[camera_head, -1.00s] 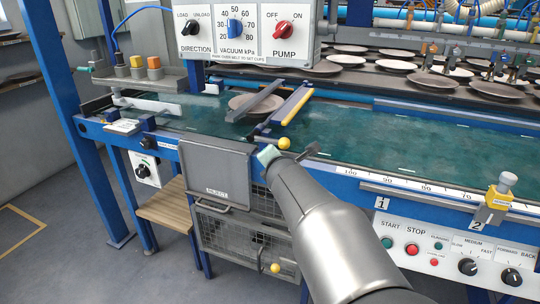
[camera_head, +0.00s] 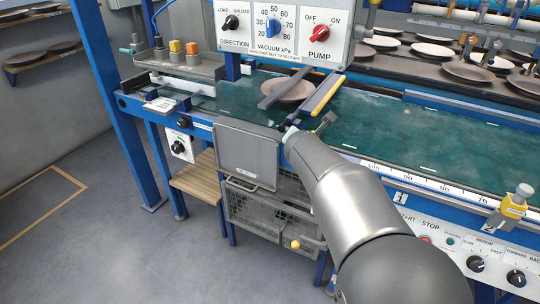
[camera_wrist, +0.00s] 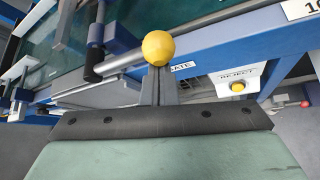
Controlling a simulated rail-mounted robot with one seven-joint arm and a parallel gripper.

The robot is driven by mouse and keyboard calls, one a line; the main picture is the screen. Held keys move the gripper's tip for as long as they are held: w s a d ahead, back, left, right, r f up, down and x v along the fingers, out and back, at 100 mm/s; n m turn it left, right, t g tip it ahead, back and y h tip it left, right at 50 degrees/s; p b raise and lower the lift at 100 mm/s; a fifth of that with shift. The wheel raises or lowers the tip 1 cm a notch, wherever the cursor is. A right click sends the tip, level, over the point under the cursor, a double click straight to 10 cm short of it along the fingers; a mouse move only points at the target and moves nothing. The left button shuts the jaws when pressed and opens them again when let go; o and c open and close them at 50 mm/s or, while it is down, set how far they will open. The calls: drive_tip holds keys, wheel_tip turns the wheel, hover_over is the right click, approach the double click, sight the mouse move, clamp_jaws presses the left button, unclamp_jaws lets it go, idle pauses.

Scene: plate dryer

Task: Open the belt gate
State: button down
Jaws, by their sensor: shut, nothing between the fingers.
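The belt gate looks to be the blue bar with a yellow top (camera_head: 323,95) lying slantwise across the green belt; I cannot tell for sure which part swings. A yellow ball knob (camera_wrist: 158,48) shows large in the wrist view, with part of a "GATE" label (camera_wrist: 182,66) behind it. My gripper (camera_wrist: 159,78) is shut and empty, its fingers pointing at the knob. The knob overlaps the fingertips in the picture, and I cannot tell whether they touch. In the head view my gripper (camera_head: 290,133) is at the belt's front edge, and my arm seems to hide the knob.
A brown plate (camera_head: 290,90) lies on the belt beside a grey bar (camera_head: 284,88). Below is a grey reject bin (camera_head: 247,157) over a wire cage. A control box (camera_head: 280,30) hangs above the belt.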

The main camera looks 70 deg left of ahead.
wheel_tip(320, 180, down, 4)
drive_tip(key=s+b, duration=0.2)
drive_tip(key=b, duration=0.3)
drive_tip(key=v, duration=1)
drive_tip(key=shift+a+r+p, duration=0.2)
drive_tip(key=shift+r+p, duration=0.05)
drive_tip(key=shift+p, duration=0.15)
drive_tip(key=shift+w, duration=0.1)
